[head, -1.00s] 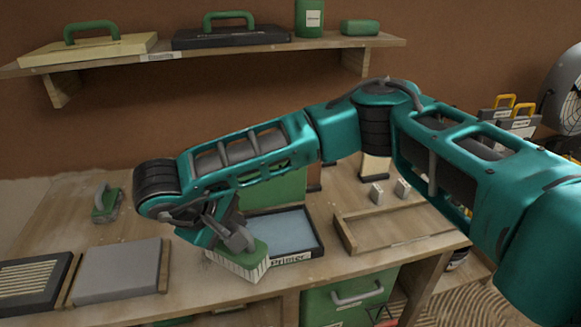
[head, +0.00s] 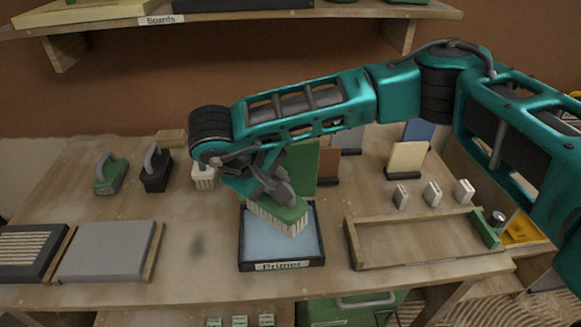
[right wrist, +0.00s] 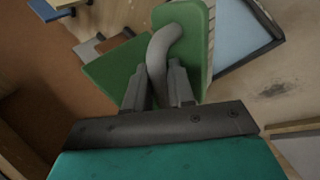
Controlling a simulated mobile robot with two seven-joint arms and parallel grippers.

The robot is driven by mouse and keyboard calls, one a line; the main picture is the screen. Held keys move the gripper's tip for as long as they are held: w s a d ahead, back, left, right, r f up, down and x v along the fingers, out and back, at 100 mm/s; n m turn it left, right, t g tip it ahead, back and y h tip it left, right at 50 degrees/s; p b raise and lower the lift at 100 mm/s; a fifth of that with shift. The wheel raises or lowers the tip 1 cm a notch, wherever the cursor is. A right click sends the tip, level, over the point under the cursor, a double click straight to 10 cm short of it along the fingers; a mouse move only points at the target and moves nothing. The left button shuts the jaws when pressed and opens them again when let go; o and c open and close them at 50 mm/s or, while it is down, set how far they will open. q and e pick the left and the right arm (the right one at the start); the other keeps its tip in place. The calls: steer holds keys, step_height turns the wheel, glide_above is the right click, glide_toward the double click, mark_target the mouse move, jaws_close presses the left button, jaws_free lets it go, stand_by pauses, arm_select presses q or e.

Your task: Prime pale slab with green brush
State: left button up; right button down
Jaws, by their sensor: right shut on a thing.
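My right gripper (head: 268,185) is shut on the grey handle of the green brush (head: 291,211). In the right wrist view both fingers (right wrist: 157,86) close around that handle, below the green block (right wrist: 190,28). The brush's pale bristles point down over the primer tray (head: 242,250), a black-rimmed tray of pale blue liquid labelled "Primer". I cannot tell whether the bristles touch the liquid. The tray also shows beside the brush in the right wrist view (right wrist: 262,50). The pale grey slab (head: 108,250) lies flat on the bench at the left. My left gripper is out of view.
A dark slab with pale stripes (head: 28,251) lies left of the pale slab. An open wooden tray (head: 410,242) lies right. Bench between slab and primer is clear.

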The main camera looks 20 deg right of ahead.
steer(key=shift+w+d, duration=0.2)
steer(key=shift+d, duration=0.15)
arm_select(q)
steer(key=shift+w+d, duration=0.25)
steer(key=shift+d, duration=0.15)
arm_select(e)
steer(key=shift+f, duration=0.1)
steer(key=shift+f, duration=0.85)
step_height(320, 180, down, 3)
steer(key=shift+b, duration=0.55)
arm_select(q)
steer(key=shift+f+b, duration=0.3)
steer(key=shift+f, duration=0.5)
arm_select(e)
steer(key=shift+f, duration=0.55)
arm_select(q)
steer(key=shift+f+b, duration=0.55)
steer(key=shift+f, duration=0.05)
arm_select(e)
steer(key=shift+f, duration=0.6)
steer(key=shift+r+p, duration=1.55)
steer(key=shift+r, duration=1)
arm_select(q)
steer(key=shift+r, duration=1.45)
arm_select(e)
steer(key=shift+r, duration=1.05)
